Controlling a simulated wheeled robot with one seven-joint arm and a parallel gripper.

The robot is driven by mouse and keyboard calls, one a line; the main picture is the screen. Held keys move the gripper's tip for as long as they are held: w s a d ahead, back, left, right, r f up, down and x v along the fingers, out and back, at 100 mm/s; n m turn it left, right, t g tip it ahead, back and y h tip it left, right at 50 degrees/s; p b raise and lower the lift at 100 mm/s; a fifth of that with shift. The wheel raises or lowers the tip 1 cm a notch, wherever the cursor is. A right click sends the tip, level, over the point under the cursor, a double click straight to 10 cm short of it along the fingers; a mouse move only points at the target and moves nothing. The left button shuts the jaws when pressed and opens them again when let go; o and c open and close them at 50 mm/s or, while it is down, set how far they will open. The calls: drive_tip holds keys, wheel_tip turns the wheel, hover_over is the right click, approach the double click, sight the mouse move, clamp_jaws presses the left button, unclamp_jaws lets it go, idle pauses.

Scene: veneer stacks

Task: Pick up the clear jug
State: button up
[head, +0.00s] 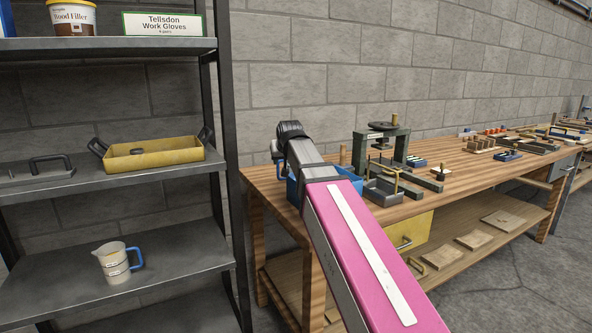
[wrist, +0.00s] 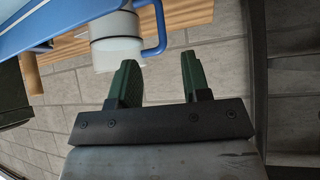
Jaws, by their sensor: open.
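A pale jug (head: 115,264) with measuring marks and a blue handle stands upright on the lower shelf at left in the head view. In the wrist view, a clear-to-whitish jug-like vessel (wrist: 117,52) with a blue handle shows at the top, partly cut off. It lies just beyond my gripper's left finger, and I cannot tell whether they touch. My gripper (wrist: 158,62) is open, with its two green fingers apart and nothing between them. In the head view my arm hides the fingers and most of what is in front of them, above the left end of the workbench.
A blue bin (head: 356,181) sits on the wooden workbench (head: 467,168), partly behind my arm. A dark press (head: 400,150) stands to its right. A yellow tray (head: 155,153) lies on the shelf rack. The rack's upright (head: 222,130) stands left of the bench.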

sight(278, 171)
drive_tip(key=x, duration=1)
drive_tip(key=shift+w+f, duration=0.2)
drive_tip(key=shift+w, duration=0.2)
clamp_jaws()
